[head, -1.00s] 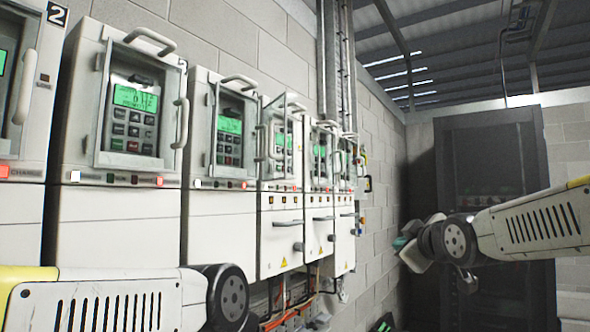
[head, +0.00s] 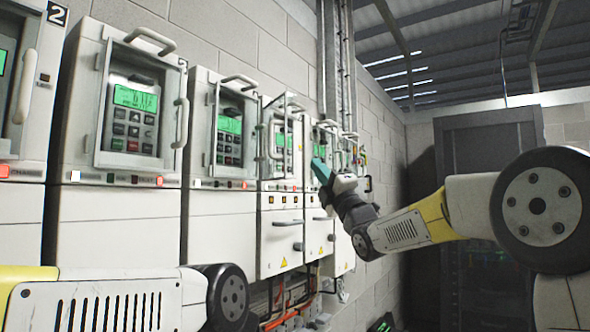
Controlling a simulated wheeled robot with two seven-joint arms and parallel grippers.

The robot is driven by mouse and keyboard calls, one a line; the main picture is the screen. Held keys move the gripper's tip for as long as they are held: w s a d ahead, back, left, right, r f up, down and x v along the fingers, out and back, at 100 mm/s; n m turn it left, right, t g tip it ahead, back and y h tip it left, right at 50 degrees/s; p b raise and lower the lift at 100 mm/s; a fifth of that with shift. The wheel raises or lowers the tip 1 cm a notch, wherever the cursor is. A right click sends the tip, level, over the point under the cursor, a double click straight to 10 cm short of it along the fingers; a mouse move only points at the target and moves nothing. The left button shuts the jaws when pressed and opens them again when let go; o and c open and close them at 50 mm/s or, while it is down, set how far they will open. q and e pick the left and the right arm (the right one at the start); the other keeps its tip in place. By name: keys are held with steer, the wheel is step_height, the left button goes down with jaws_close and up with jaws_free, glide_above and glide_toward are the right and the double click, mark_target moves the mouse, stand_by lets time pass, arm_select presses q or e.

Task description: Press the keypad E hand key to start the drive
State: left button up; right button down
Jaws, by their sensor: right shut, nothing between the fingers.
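A row of white drive cabinets runs along the left wall, each with a keypad and green display. The nearest full keypad (head: 133,118) sits in an open-framed door; a second keypad (head: 229,138) and a third (head: 283,150) follow farther off. I cannot read which one is keypad E, nor its hand key. My right gripper (head: 322,170), with teal fingertips, is shut and empty. It appears in front of a farther drive, partly hiding it; I cannot tell whether it touches. My left arm crosses the lower left; its gripper is out of view.
Handles (head: 181,123) and door frames stick out from the drives. Conduits (head: 336,70) climb the wall behind them. A dark cabinet (head: 480,150) stands at the back right. Cables and orange parts (head: 285,312) lie below the drives.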

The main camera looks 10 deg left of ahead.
steer(key=w+a, duration=0.3)
steer(key=a, duration=0.5)
stand_by(0.4)
steer(key=shift+w+a, duration=0.1)
steer(key=shift+a, duration=0.15)
stand_by(1.7)
steer(key=shift+w+a, duration=0.1)
steer(key=shift+a, duration=0.15)
steer(key=shift+w+a, duration=0.15)
steer(key=shift+a, duration=0.2)
stand_by(0.6)
steer(key=shift+d, duration=0.1)
steer(key=shift+s+d, duration=0.3)
steer(key=shift+d, duration=0.35)
steer(key=shift+d, duration=0.1)
steer(key=shift+s+d, duration=0.3)
steer(key=shift+d, duration=0.45)
steer(key=shift+s+d, duration=0.3)
steer(key=shift+d, duration=0.45)
steer(key=shift+s+d, duration=0.3)
steer(key=shift+d, duration=0.45)
